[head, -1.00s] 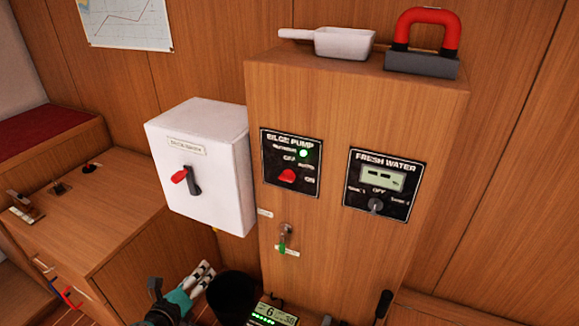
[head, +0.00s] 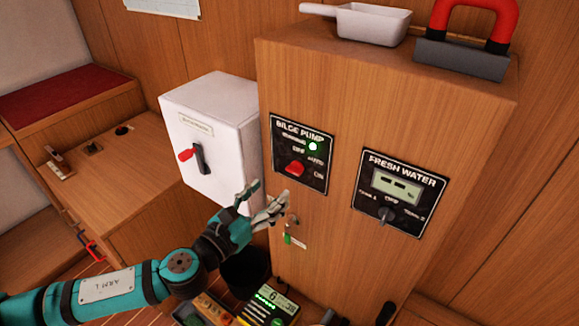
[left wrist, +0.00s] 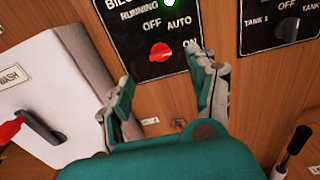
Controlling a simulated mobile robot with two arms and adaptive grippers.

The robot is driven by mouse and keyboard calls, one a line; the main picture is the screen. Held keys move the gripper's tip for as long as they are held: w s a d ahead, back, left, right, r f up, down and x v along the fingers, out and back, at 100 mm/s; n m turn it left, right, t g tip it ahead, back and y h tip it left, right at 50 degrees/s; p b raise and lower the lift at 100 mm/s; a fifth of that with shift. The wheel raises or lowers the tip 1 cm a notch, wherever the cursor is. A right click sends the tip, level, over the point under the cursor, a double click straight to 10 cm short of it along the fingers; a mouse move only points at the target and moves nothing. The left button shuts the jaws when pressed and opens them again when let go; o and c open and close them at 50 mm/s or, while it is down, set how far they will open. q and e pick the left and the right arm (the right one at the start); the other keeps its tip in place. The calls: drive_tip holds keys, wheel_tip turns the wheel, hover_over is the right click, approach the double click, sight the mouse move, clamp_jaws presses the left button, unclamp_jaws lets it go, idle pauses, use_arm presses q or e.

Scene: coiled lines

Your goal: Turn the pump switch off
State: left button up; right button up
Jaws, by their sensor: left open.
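The bilge pump panel (head: 300,152) is a black plate on the front of the wooden cabinet, with a red rotary knob (head: 294,169) and a lit green lamp (head: 313,146). In the left wrist view the red knob (left wrist: 160,51) sits below the labels OFF and AUTO, with ON at its right. Exactly where it points is hard to tell. My left gripper (head: 262,198) is open and empty, just below and left of the panel. In the left wrist view its fingers (left wrist: 165,85) are spread below the knob, apart from it. My right gripper is not in view.
A white box (head: 215,135) with a red-handled switch (head: 190,155) stands left of the cabinet. The fresh water panel (head: 395,193) is to the right. A key with a green tag (head: 288,238) hangs below. A scoop (head: 365,22) and a red-handled block (head: 465,50) lie on top.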

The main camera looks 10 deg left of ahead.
sight(292, 171)
use_arm(q)
drive_tip(key=p+x, duration=0.1)
drive_tip(key=x, duration=0.7)
drive_tip(key=shift+w, duration=0.25)
drive_tip(key=c, duration=1.2)
